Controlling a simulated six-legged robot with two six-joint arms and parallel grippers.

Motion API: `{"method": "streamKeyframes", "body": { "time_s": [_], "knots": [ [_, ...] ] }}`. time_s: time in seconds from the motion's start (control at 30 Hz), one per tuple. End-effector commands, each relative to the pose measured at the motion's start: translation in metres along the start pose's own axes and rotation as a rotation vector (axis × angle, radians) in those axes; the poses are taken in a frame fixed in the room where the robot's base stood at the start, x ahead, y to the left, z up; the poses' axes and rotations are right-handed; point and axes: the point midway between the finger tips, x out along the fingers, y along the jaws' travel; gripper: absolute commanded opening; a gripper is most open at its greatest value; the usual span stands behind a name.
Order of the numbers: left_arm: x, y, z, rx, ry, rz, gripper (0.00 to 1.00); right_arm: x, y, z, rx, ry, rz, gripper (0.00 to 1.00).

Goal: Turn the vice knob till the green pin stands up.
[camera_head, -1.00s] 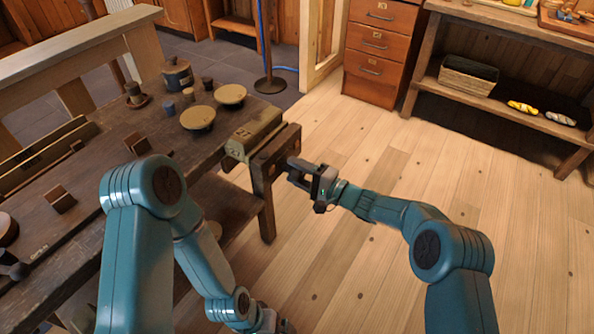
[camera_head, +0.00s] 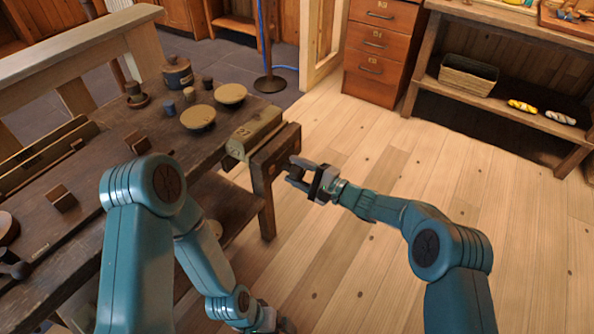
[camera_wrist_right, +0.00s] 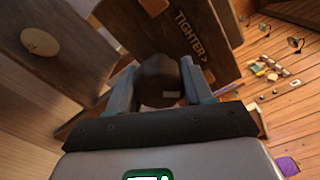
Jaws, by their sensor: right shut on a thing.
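The vice is on the right end of the workbench, with a dark wooden front jaw (camera_head: 263,180) facing my right arm. In the wrist view the jaw (camera_wrist_right: 205,50) carries the word "TIGHTER" and an arrow. My right gripper (camera_head: 296,172) is at that jaw's outer face. In the wrist view its fingers (camera_wrist_right: 158,88) are shut on either side of the dark round knob (camera_wrist_right: 160,72), which has a small pale mark. I cannot make out the green pin in either view. My left wrist (camera_head: 268,320) is low at the bottom edge, its jaws not clear.
The workbench (camera_head: 100,215) holds two pale dishes (camera_head: 198,118), a lidded pot (camera_head: 177,73), small spools and wooden cubes (camera_head: 62,197). A pale block (camera_head: 254,131) sits behind the vice jaw. Drawers (camera_head: 375,45) and a shelf (camera_head: 470,90) stand at the back. The floor to the right is clear.

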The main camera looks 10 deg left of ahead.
Motion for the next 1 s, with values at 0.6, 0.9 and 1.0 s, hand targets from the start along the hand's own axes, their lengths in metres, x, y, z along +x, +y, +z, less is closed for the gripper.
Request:
{"method": "streamKeyframes", "body": {
  "time_s": [0.6, 0.9, 1.0],
  "knots": [
    [-0.001, 0.001, 0.0, 0.0, 0.0, 0.0, 0.97, -0.008, -0.001, -0.004, 0.002, 0.01, -0.003, 0.75],
    [-0.013, 0.005, 0.0, 0.0, 0.0, 0.0, 0.97, -0.074, -0.003, -0.003, 0.004, 0.013, -0.004, 0.75],
    [-0.016, 0.006, 0.0, 0.0, 0.0, 0.0, 0.97, -0.101, -0.003, -0.003, 0.003, 0.014, -0.004, 0.75]
  ]
}}
